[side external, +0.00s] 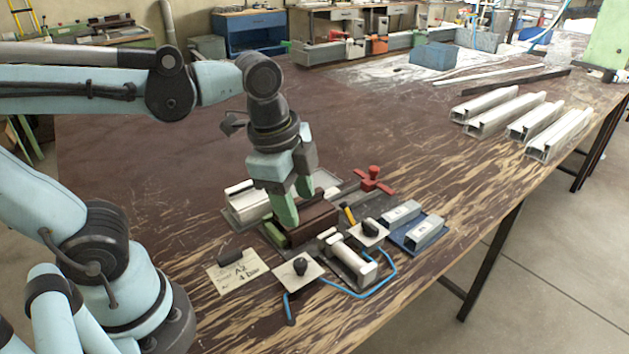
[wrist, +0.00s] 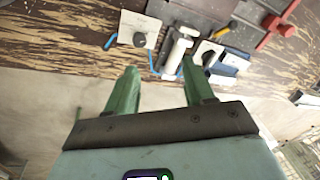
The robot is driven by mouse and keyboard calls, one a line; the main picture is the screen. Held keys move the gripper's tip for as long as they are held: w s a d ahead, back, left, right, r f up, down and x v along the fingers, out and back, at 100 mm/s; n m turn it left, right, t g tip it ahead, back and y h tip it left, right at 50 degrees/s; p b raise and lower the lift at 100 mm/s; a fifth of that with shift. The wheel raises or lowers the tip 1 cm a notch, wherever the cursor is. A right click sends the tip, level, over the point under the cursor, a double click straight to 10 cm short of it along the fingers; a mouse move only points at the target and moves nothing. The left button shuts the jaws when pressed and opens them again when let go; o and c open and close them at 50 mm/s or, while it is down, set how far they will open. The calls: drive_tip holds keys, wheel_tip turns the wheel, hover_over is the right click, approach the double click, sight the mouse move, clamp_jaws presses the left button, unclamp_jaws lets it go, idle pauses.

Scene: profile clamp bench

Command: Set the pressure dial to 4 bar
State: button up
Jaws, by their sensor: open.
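Two black knobs on pale square plates stand at the front of the fixture: a left knob (side external: 300,265) and a right knob (side external: 370,228). I cannot tell from their markings which is the pressure dial. They also show in the wrist view, the left knob (wrist: 139,40) and the right knob (wrist: 208,58). A card (side external: 238,272) reads "A2" and "4 bar". My gripper (side external: 297,203) is open and empty, pointing down over the brown clamp block, behind the knobs in the side view and touching neither. Its two green fingers (wrist: 158,80) are apart in the wrist view.
A silver cylinder (side external: 350,262) lies between the knobs, with a blue hose (side external: 387,275) looping in front. A red handle (side external: 371,181) stands behind. A blue tray (side external: 408,238) with short profiles is at right. Longer profiles (side external: 530,120) lie far right. The left table area is clear.

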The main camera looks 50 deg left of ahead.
sight(301, 262)
drive_tip(key=shift+s+d+f+m+g, duration=0.15)
drive_tip(key=shift+d+f+m+g, duration=0.2)
drive_tip(key=shift+f+m, duration=1)
drive_tip(key=shift+s+d+f+m+g, duration=0.1)
drive_tip(key=shift+d+f+m+g, duration=0.2)
drive_tip(key=shift+f, duration=1.95)
drive_tip(key=shift+s+d+f+m+g, duration=0.3)
drive_tip(key=shift+f+m, duration=0.65)
drive_tip(key=shift+f, duration=0.85)
drive_tip(key=shift+w+a, duration=0.1)
drive_tip(key=shift+w, duration=0.05)
clamp_jaws()
